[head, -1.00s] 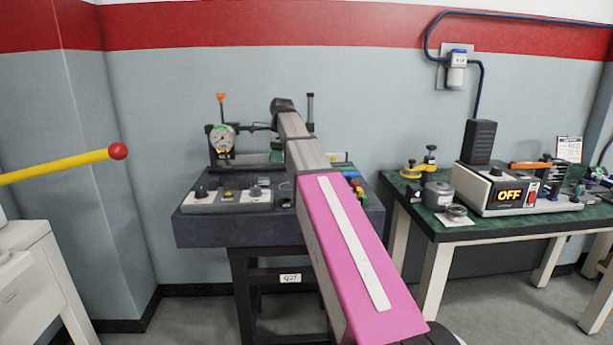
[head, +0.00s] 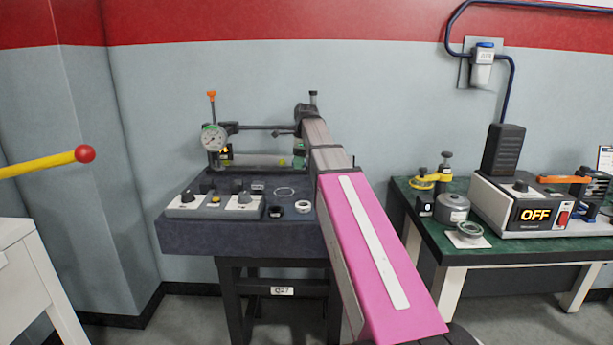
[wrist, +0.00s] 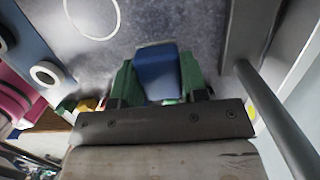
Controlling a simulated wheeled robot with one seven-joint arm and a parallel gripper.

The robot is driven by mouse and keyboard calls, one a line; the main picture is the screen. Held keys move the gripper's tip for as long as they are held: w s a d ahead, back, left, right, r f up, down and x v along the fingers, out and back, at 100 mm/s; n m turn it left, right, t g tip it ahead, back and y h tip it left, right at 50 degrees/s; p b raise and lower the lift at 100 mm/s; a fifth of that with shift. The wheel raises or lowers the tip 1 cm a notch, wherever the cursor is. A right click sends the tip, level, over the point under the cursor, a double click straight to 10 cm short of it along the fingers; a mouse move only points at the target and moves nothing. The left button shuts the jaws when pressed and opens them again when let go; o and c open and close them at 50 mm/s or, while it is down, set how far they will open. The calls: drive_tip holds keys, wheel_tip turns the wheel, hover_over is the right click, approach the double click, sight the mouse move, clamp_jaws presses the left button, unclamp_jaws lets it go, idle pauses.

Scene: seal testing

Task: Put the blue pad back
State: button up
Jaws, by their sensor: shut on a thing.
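My gripper (wrist: 158,85) is shut on the blue pad (wrist: 157,68), which sits between its two green fingers in the wrist view. The pad is held over the grey stone plate (wrist: 190,22); I cannot tell whether it touches it. In the head view my pink and grey arm reaches over the right part of the dark stone bench (head: 200,236). There a bit of green finger (head: 299,154) shows, and the pad is hidden.
On the bench stand a dial gauge (head: 214,138), control boxes (head: 240,206), a thin ring (head: 285,192) and a small white ring (head: 303,206). Right of it is a green-topped table (head: 440,228) with an OFF-display device (head: 520,203). A yellow bar with a red knob (head: 85,154) juts in at left.

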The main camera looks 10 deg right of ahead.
sight(305, 181)
drive_tip(key=d+f, duration=0.1)
drive_tip(key=w+d, duration=0.1)
drive_tip(key=shift+d+f, duration=0.35)
drive_tip(key=shift+d, duration=0.05)
drive_tip(key=shift+f, duration=2.05)
drive_tip(key=o, duration=0.9)
drive_tip(key=shift+f, duration=0.1)
drive_tip(key=r, duration=0.4)
drive_tip(key=d+r, duration=0.1)
drive_tip(key=r, duration=0.7)
drive_tip(key=shift+s+d, duration=0.2)
drive_tip(key=shift+d, duration=0.2)
